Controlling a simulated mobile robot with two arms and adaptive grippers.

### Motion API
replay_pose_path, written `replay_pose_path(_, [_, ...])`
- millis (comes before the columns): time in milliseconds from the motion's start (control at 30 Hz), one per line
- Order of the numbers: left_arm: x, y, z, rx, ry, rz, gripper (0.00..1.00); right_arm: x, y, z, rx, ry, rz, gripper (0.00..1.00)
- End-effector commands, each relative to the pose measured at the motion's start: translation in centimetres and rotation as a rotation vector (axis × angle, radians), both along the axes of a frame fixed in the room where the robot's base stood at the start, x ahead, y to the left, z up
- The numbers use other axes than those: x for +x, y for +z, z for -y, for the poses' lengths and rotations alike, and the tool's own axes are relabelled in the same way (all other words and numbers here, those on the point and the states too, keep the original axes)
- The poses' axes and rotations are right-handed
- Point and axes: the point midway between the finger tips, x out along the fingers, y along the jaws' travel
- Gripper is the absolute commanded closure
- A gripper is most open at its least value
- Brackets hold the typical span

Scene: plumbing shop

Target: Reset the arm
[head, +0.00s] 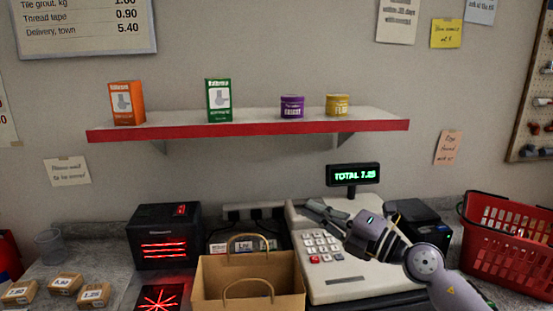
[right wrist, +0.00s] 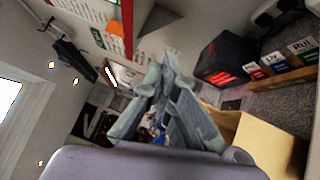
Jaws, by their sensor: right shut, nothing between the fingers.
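My right arm comes in from the lower right of the head view. Its gripper (head: 312,210) is over the upper left part of the cash register (head: 352,272), near the keypad, and is shut and empty. In the right wrist view the two grey fingers (right wrist: 165,68) come together in the middle with nothing held. Whether the fingertips touch the register cannot be told. My left gripper is in neither view.
A paper bag (head: 228,284) stands left of the register, with a black scanner box (head: 166,238) behind it. A red basket (head: 510,242) is at right. Small boxes (head: 66,281) lie at left. A red-edged shelf (head: 250,128) with several goods hangs above.

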Motion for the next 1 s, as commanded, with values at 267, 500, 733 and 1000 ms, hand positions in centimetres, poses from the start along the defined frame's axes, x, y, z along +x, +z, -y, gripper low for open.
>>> replay_pose_path(267, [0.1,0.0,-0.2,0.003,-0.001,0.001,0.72,-3.2,-3.4,6.2,0.742,-0.348,-0.241,1.00])
replay_pose_path(500, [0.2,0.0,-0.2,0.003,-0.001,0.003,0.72,-8.9,-17.8,13.7,1.067,-0.853,-0.720,1.00])
replay_pose_path(733, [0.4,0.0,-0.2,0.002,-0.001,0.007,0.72,-19.9,-29.8,15.0,1.085,-1.218,-1.203,1.00])
replay_pose_path(1000, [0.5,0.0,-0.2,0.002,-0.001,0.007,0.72,-30.4,-35.3,13.5,0.980,-1.414,-1.586,1.00])
